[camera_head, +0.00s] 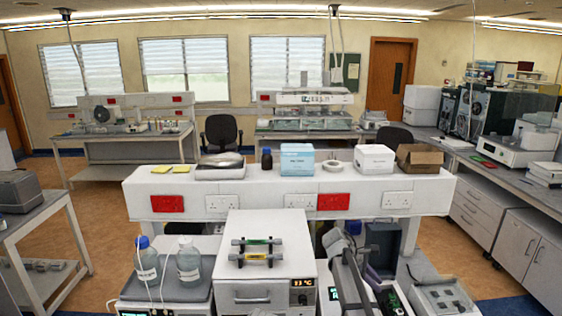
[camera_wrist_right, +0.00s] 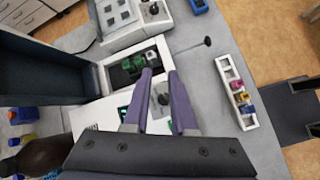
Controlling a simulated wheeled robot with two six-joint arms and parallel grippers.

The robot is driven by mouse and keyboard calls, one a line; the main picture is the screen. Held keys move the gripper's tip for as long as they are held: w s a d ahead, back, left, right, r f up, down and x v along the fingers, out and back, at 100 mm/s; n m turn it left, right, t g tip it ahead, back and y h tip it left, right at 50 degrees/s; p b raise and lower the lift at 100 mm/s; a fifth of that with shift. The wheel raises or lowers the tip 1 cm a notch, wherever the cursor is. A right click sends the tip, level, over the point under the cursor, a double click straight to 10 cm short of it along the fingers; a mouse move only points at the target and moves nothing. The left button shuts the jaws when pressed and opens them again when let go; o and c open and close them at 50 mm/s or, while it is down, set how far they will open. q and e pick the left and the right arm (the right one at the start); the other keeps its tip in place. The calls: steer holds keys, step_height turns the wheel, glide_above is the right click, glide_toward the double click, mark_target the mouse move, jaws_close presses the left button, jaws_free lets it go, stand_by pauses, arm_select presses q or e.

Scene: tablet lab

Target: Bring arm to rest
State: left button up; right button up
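My right gripper (camera_head: 371,272) is low at the right of the bench in the head view, beside a white instrument. In the right wrist view its two purple fingers (camera_wrist_right: 160,76) are apart, with nothing held between them. They hang over a white instrument (camera_wrist_right: 96,117) with a dark recess and a green part. Whether the fingertips touch it cannot be told. My left gripper is not in view.
A dark open box (camera_head: 383,243) stands close behind the right gripper. A white rack with coloured pieces (camera_wrist_right: 238,96) lies to the right in the wrist view. Two bottles (camera_head: 188,262) stand at the left. Bare grey benchtop (camera_wrist_right: 198,62) shows between instrument and rack.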

steer(key=s+a+f+m+y, duration=0.2)
steer(key=s+a+m+y, duration=0.15)
steer(key=s, duration=0.45)
steer(key=s+a+f+m+t+y, duration=0.1)
steer(key=s+a+f+m+y, duration=0.1)
steer(key=s+a+m, duration=0.45)
steer(key=s+a+f+m+y, duration=0.1)
steer(key=s+a+m+y, duration=0.2)
steer(key=s, duration=0.7)
steer(key=s+a+f+n+b, duration=0.2)
steer(key=a+f+b, duration=0.3)
steer(key=f+b, duration=0.4)
steer(key=s+a+f+n+g+h+b, duration=0.1)
steer(key=s+a+f+n+b, duration=0.1)
steer(key=a+f+b, duration=0.4)
step_height(320, 180, down, 3)
steer(key=b, duration=0.2)
steer(key=shift+s+a+b, duration=0.2)
steer(key=shift+s+b, duration=0.15)
steer(key=shift+s, duration=0.05)
